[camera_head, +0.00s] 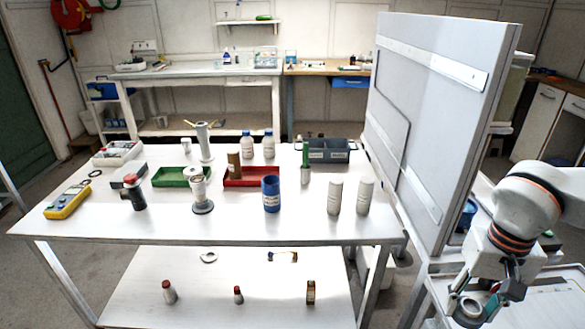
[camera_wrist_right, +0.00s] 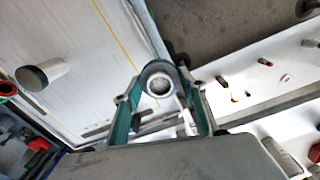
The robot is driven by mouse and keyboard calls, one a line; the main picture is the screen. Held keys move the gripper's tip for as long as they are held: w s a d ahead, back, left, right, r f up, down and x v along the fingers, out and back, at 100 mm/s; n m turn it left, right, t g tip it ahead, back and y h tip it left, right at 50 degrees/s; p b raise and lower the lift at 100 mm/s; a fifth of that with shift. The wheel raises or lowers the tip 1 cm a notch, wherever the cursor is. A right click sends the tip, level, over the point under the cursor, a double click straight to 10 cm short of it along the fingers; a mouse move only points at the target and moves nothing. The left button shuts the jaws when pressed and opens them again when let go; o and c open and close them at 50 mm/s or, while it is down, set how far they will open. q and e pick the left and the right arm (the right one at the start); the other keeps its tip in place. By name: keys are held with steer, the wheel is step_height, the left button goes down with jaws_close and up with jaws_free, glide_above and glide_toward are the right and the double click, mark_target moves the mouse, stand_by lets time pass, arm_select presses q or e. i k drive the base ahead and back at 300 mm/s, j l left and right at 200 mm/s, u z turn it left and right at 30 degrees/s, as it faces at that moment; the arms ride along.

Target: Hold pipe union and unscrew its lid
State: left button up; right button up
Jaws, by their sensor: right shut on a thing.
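A grey round pipe union (camera_head: 469,307) shows at the lower right of the head view, with its ring-shaped end facing up. My right gripper (camera_head: 487,297) is shut on it beside the tall panel, over the lower right bench. In the right wrist view the pipe union (camera_wrist_right: 160,83) sits between the two green fingers of my right gripper (camera_wrist_right: 162,104). Its round opening faces the camera. I cannot make out which part of it is the lid. My left gripper is not in view.
The white table (camera_head: 100,222) holds bottles, a blue cup (camera_head: 271,194), a green tray (camera_head: 170,177), a red tray (camera_head: 240,182) and a yellow meter (camera_head: 67,202). A tall grey panel (camera_head: 425,110) stands between the table and my right arm. The table's front edge is mostly clear.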

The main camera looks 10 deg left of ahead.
mark_target(202, 205)
steer(key=j+u, duration=0.25)
steer(key=i+j+u, duration=0.1)
steer(key=j+u, duration=0.15)
steer(key=i+j+u, duration=0.4)
steer(key=i+j, duration=0.25)
steer(key=i+j+z, duration=0.45)
steer(key=i+j, duration=0.2)
steer(key=j, duration=0.15)
